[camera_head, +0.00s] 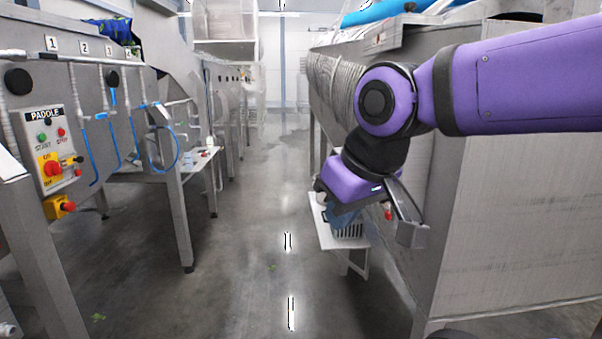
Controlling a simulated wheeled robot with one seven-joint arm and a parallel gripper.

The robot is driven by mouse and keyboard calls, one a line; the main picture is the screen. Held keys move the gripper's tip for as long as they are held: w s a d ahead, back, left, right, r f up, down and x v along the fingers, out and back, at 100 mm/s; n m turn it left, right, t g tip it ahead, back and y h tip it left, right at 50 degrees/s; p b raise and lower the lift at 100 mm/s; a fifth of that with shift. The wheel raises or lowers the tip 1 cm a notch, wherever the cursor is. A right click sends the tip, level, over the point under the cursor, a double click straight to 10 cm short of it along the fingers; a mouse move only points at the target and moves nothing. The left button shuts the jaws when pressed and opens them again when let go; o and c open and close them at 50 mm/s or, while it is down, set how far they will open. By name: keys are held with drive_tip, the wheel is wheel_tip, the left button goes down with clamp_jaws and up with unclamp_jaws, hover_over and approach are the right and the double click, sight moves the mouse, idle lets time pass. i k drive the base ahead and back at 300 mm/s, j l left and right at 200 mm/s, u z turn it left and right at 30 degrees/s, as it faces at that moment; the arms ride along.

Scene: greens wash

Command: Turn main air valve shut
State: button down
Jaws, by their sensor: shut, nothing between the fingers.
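The main air valve cannot be made out for certain. On the left, a steel panel carries a pipe with several numbered branches (85,56) and thin blue air hoses (128,135), some with small fittings. My purple arm reaches in from the right, and my gripper (410,232) points down in front of the big steel machine at the right. It is shut with nothing seen in it, and part of it is hidden by my wrist. It is across the aisle from the hoses, touching none of them.
A grey control box marked PADDLE (48,148) has buttons and a red knob on yellow. The large steel machine (520,200) fills the right side. The grey floor aisle (250,255) is mostly clear.

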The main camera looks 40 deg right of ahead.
sight(29, 55)
drive_tip(key=i+j+u, duration=0.2)
drive_tip(key=i, duration=0.55)
drive_tip(key=i+u, duration=0.25)
drive_tip(key=i, duration=0.55)
